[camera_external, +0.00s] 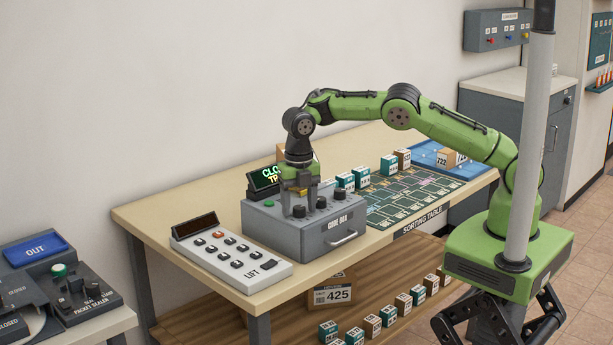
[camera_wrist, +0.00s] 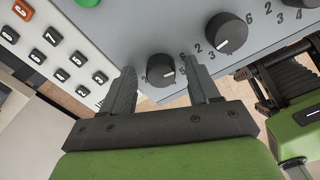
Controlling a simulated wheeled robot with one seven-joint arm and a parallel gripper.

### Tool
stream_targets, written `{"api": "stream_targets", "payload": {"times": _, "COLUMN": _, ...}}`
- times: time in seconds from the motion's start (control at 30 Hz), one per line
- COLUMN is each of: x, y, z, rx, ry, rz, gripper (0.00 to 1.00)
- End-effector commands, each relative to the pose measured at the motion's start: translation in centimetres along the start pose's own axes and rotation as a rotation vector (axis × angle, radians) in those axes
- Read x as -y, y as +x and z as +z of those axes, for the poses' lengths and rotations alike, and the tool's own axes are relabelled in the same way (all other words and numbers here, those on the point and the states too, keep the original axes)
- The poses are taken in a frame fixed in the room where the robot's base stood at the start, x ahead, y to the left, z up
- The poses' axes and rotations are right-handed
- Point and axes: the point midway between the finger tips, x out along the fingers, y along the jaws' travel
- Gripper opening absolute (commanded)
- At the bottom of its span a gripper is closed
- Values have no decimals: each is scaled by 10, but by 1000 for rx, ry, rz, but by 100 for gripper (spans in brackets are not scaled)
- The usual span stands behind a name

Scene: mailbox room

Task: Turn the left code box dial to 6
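The grey code box (camera_external: 300,235) stands on the table, with three black dials and a green button on top. Its left dial (camera_wrist: 160,70) sits between the two fingers of my gripper (camera_wrist: 160,66), with a small gap visible on each side. The dial's white mark points to the right in the wrist view; most of its numbers are hidden or too small to read. In the external view my gripper (camera_external: 299,203) points down over the left dial (camera_external: 299,211). The middle dial (camera_wrist: 226,33) is just right of the right finger.
A white LIFT keypad (camera_external: 230,255) lies left of the code box. A display (camera_external: 264,178) stands behind it. The sorting mat (camera_external: 400,200) with small boxes is to the right. The box's front handle (camera_external: 343,239) sticks out.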

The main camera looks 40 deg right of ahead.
Motion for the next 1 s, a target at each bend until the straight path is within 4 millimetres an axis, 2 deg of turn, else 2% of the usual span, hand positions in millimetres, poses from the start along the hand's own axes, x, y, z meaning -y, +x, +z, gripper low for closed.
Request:
{"api": "stream_targets", "payload": {"times": 0.17, "x": 0, "y": 0, "z": 0, "rx": -1, "ry": 0, "rz": -2, "gripper": 61}}
{"api": "stream_targets", "payload": {"times": 0.27, "x": 0, "y": -10, "z": 0, "rx": 0, "ry": 1, "rz": 1, "gripper": 61}}
{"api": "stream_targets", "payload": {"times": 0.37, "x": 0, "y": -33, "z": 1, "rx": 0, "ry": 1, "rz": 2, "gripper": 61}}
{"api": "stream_targets", "payload": {"times": 0.7, "x": -1, "y": -131, "z": 0, "rx": 0, "ry": 0, "rz": 2, "gripper": 61}}
{"api": "stream_targets", "payload": {"times": 0.83, "x": 0, "y": -152, "z": 0, "rx": 0, "ry": 1, "rz": 0, "gripper": 61}}
{"api": "stream_targets", "payload": {"times": 1.0, "x": 0, "y": -159, "z": 0, "rx": -1, "ry": 0, "rz": -2, "gripper": 61}}
